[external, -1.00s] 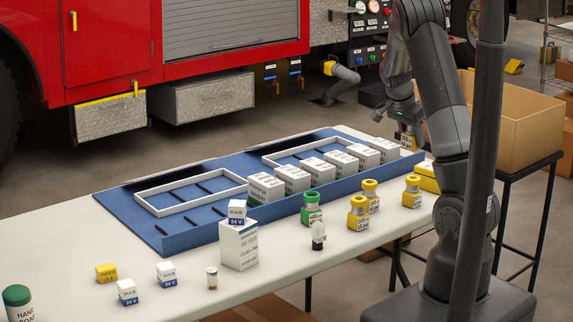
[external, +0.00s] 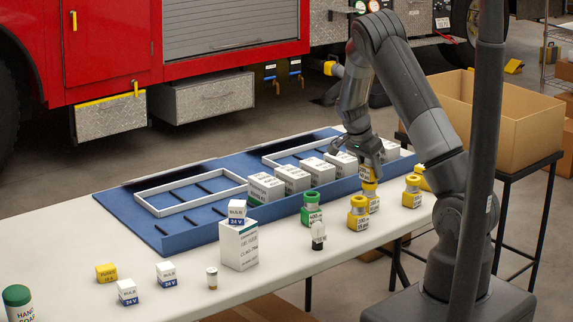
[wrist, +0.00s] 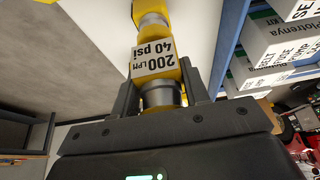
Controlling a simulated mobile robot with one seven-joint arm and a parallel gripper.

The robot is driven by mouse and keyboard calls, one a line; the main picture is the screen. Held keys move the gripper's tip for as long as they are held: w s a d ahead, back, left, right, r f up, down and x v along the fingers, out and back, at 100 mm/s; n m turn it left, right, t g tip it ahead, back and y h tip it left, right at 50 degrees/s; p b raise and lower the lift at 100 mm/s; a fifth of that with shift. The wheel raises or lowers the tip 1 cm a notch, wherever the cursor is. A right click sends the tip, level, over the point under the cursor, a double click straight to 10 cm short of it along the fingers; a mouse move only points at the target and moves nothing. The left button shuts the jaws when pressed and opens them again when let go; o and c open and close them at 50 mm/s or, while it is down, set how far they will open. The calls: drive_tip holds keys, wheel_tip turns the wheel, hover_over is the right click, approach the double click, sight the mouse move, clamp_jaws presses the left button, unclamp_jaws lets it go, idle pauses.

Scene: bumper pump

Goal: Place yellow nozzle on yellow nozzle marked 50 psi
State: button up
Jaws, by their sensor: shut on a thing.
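My gripper (external: 366,157) points down over the table and is shut on a yellow nozzle (external: 368,173). In the wrist view the held nozzle (wrist: 156,65) sits between the fingers (wrist: 160,93), its white label reading 200 LPM 40 psi. A second yellow nozzle (external: 371,197) stands upright directly below it, and its yellow and grey end (wrist: 152,20) shows beyond the held one. I cannot tell whether the two touch. More yellow nozzles stand nearby, one in front (external: 358,217) and one to the right (external: 412,192). Their psi markings are too small to read.
The blue tray (external: 190,238) with a row of white boxes (external: 292,178) lies close behind. A white carton (external: 239,246) bears a bulb box (external: 237,211).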

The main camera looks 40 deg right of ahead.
drive_tip(key=shift+f, duration=0.25)
drive_tip(key=o, duration=1.1)
drive_tip(key=shift+f, duration=0.15)
drive_tip(key=v, duration=1.1)
drive_tip(key=s+a+r+n+t+y, duration=0.35)
drive_tip(key=s+a+r+n, duration=0.55)
drive_tip(key=s+a+r, duration=0.4)
drive_tip(key=shift+s+a+r+n+t+y, duration=0.15)
drive_tip(key=shift+s+a+r+n+t, duration=0.2)
drive_tip(key=shift+s+a+n, duration=1.7)
drive_tip(key=shift+s+a+r+n+t+y, duration=0.15)
drive_tip(key=shift+s+a+r+n+t, duration=0.55)
drive_tip(key=shift+s, duration=2.6)
drive_tip(key=shift+s+a+r+n+y, duration=0.15)
drive_tip(key=shift+s+a+n, duration=0.8)
drive_tip(key=shift+s+n, duration=1.25)
